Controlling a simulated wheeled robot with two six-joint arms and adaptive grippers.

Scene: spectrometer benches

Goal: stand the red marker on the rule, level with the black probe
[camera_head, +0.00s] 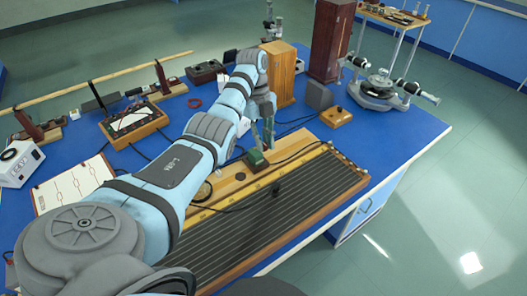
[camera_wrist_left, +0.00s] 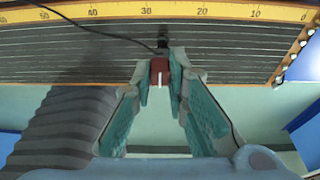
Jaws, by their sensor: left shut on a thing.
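I cannot make out the marker in the head view. The rule (camera_head: 203,213) is a yellow strip along the lined board; it crosses the top of the wrist view (camera_wrist_left: 120,12). The black probe (camera_head: 277,188) stands on the lined board; in the wrist view it is a dark piece (camera_wrist_left: 162,45) just above the marker.
A thin black cable runs across the lined board (camera_head: 300,212) to the probe. A wooden box (camera_head: 280,75) stands behind my gripper, and a small yellow-brown box (camera_head: 337,117) is to its right.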

